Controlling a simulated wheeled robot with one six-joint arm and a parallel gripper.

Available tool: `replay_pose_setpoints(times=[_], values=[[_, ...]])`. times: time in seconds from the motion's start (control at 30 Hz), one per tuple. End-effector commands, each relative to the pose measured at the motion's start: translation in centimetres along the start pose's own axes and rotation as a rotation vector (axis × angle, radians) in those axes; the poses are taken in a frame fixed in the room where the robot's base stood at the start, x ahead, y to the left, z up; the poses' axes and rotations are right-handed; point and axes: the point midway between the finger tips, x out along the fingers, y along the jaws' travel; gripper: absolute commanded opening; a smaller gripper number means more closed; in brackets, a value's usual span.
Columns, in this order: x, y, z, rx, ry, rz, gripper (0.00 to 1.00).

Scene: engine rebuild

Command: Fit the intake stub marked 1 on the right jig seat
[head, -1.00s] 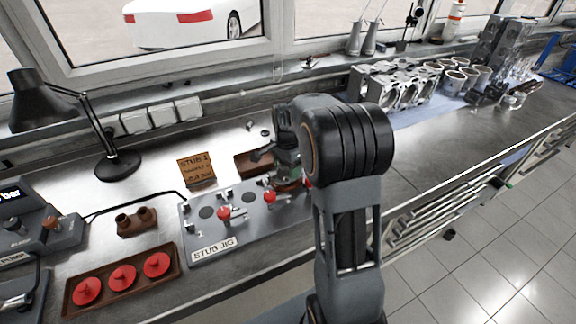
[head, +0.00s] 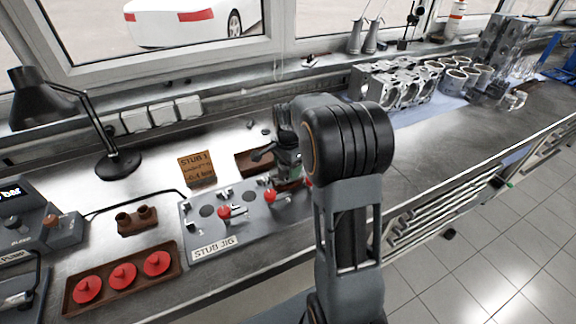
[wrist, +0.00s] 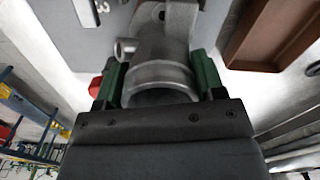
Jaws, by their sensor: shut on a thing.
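My gripper (wrist: 160,85) has green fingers shut on a grey cast intake stub (wrist: 160,75), with its round open end toward the wrist camera. No number can be read on the stub. In the head view my gripper (head: 287,168) is over the right end of the grey stub jig (head: 205,236). My arm partly hides that end, so I cannot tell whether the stub touches the right seat. The jig's left seat (head: 207,211) is an empty dark disc. Red-knobbed clamps (head: 224,212) and (head: 271,196) stand on the jig.
A brown tray (head: 247,160) lies behind the jig, beside a "STUB 1" card (head: 196,169). A tray with three red caps (head: 122,277) and a brown two-hole block (head: 137,221) are at left. A lamp (head: 118,163) stands behind. Engine parts (head: 395,85) fill the back right.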

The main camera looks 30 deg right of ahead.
Motion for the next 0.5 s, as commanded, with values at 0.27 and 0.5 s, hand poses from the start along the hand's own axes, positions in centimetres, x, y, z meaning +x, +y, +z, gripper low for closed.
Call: replay_pose_setpoints(times=[0.27, 0.5], values=[[-0.01, -0.02, -0.01, 0.0, 0.001, -0.001, 0.29], [0.38, -0.02, 0.0, 0.0, 0.0, -0.001, 0.29]])
